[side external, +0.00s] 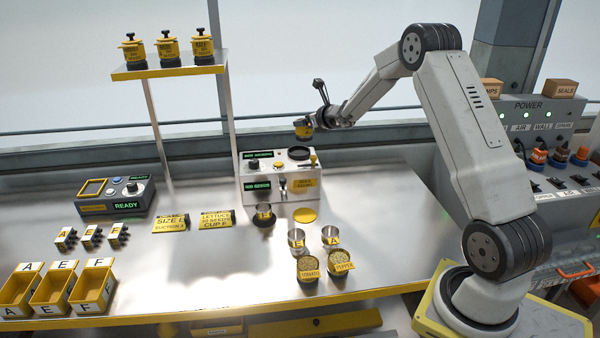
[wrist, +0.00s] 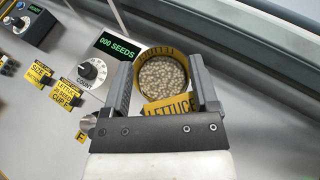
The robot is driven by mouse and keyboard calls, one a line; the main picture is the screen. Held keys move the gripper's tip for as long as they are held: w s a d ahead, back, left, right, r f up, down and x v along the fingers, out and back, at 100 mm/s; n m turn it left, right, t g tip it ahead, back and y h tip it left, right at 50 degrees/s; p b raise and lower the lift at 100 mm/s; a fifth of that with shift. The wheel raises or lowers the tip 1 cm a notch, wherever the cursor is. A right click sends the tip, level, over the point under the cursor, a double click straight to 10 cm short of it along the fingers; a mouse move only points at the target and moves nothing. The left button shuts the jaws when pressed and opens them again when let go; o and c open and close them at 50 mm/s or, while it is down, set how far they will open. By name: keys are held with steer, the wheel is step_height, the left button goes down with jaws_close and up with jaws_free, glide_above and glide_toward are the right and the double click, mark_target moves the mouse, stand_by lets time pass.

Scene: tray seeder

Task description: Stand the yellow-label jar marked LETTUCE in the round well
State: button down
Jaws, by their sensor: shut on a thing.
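The LETTUCE jar (side external: 303,129) has a yellow label and is held up above the seeder machine. In the wrist view the jar (wrist: 163,75) is open at the top and full of pale seeds, its LETTUCE label facing my gripper's body. My gripper (side external: 315,122) is shut on the jar, one finger on each side; the fingers also show in the wrist view (wrist: 160,82). The round well (side external: 299,153) is a dark ring on the machine's top, below the jar with a visible gap. In the wrist view the well is hidden.
The seeder (side external: 281,187) has a dial and a display (wrist: 118,47) reading 000 SEEDS. TOMATO (side external: 308,268) and PEPPER (side external: 341,263) jars stand in front, near small metal cups (side external: 297,239). A shelf (side external: 170,70) with three jars is at the back left. Two yellow cards (side external: 216,219) lie left.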

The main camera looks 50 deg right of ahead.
mark_target(301, 136)
steer(key=shift+w+d+f, duration=0.3)
steer(key=shift+w+f, duration=0.4)
steer(key=shift+f, duration=0.2)
steer(key=shift+w+d+f, duration=0.3)
steer(key=shift+w+f, duration=0.35)
steer(key=shift+f, duration=0.2)
steer(key=shift+w+d+f, duration=0.1)
steer(key=shift+w+f, duration=0.2)
steer(key=shift+f, duration=1.5)
steer(key=shift+f, duration=0.1)
jaws_free()
steer(key=shift+f, duration=0.1)
steer(key=shift+s+r, duration=0.15)
steer(key=shift+r, duration=0.05)
